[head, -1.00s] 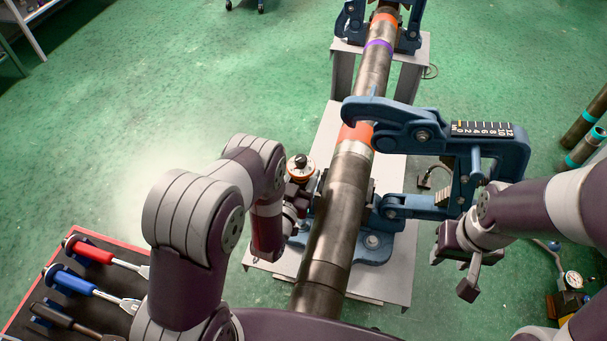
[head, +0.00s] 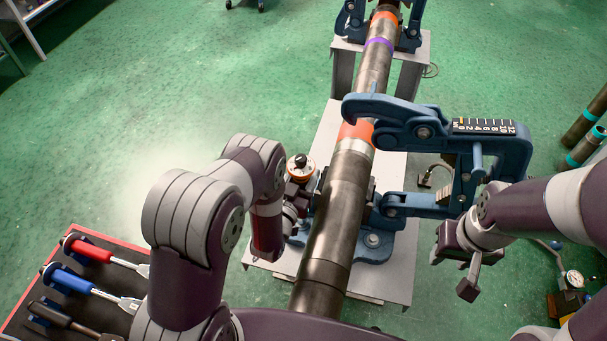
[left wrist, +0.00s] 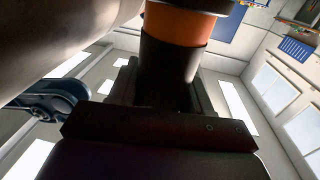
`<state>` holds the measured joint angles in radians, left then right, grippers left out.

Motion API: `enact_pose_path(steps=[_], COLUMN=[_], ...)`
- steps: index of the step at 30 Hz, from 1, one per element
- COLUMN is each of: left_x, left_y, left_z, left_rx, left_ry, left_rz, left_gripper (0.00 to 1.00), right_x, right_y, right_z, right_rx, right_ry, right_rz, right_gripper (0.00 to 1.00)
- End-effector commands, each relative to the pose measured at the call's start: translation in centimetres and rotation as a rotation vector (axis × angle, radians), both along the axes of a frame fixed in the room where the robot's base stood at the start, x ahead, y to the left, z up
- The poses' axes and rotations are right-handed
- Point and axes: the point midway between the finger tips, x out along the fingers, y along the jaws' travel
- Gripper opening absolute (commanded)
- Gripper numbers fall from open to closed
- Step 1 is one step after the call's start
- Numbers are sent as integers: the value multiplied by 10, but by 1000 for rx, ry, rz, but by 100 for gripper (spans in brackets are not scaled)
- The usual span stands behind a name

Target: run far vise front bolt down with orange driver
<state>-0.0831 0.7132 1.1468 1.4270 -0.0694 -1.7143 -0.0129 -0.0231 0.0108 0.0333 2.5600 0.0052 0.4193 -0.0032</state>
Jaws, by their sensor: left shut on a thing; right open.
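My left gripper (head: 297,192) is shut on the orange driver (head: 299,173), which stands upright with its orange, black-knobbed top showing. It is left of the pipe, beside the base of the middle vise (head: 372,240). In the left wrist view the driver's orange band and black body (left wrist: 175,70) rise between the fingers. The driver's lower end and any bolt under it are hidden by my arm and gripper. Another blue vise (head: 352,22) stands farther back at the top edge. My right gripper (head: 454,272) is open and empty, right of the middle vise.
A long dark pipe (head: 338,205) with orange and purple bands runs through both vises. The middle vise's blue yoke (head: 385,108) juts right, with a number scale. A red-edged tray (head: 110,243) holds red, blue and black-handled tools. A gauge (head: 573,280) sits at lower right.

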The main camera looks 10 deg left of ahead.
Motion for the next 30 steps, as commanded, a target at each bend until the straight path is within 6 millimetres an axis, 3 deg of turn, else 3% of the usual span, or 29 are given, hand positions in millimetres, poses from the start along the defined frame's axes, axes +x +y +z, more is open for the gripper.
enact_pose_path(steps=[30], left_x=[1], left_y=[0], left_z=[-12], left_rx=[-1], left_ry=[-5], left_rz=[0], left_gripper=[0], right_x=[0], right_y=[0], right_z=[-12], right_rx=[0], right_ry=[0], right_rz=[0], right_gripper=[43])
